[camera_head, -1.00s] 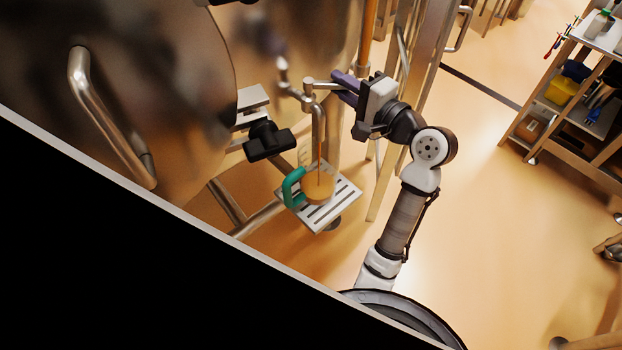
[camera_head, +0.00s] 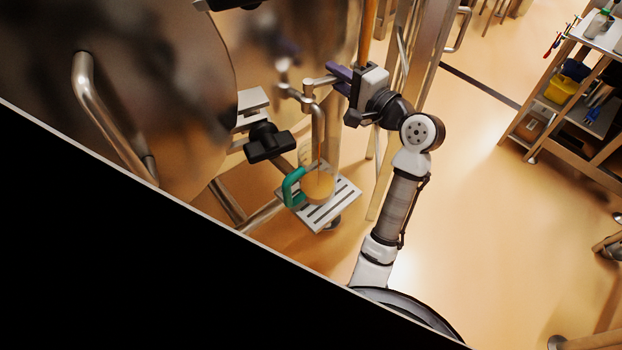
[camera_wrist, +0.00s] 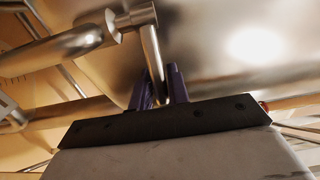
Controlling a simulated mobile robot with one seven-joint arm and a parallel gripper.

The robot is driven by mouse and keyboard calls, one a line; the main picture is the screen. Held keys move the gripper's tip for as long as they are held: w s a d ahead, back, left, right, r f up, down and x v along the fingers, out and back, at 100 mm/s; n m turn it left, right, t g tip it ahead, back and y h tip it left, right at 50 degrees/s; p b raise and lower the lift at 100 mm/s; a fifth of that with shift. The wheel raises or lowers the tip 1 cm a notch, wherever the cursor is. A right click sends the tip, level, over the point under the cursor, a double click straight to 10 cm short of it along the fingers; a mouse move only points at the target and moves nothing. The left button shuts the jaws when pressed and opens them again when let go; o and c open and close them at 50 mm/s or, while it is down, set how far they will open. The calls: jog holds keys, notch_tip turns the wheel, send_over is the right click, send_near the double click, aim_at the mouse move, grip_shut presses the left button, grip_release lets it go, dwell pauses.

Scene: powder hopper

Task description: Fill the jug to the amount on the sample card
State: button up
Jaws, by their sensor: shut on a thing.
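The clear jug (camera_head: 319,188) with a green handle (camera_head: 292,187) stands upright under the metal spout (camera_head: 318,122). A thin orange-brown stream runs from the spout into it, and similar orange-brown contents show in its lower part. Graduation marks are too small to read. My gripper (camera_head: 341,79) has purple fingers and is shut on the tap lever (camera_head: 319,82), right of the spout. In the wrist view the purple fingers (camera_wrist: 161,88) close around the lever's metal rod (camera_wrist: 152,50). I cannot make out a sample card.
The jug stands on a slotted metal tray (camera_head: 343,205). A black knob (camera_head: 267,142) sits left of the spout, beside the big steel hopper (camera_head: 170,70). Metal posts stand behind my arm. A shelf cart (camera_head: 570,95) is at the far right, with open floor between.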

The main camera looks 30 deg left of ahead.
jog(key=shift+w+a+r, duration=0.1)
jog(key=shift+a, duration=0.25)
jog(key=shift+x, duration=1)
jog(key=o, duration=0.9)
jog(key=shift+c, duration=0.2)
jog(key=shift+d, duration=0.1)
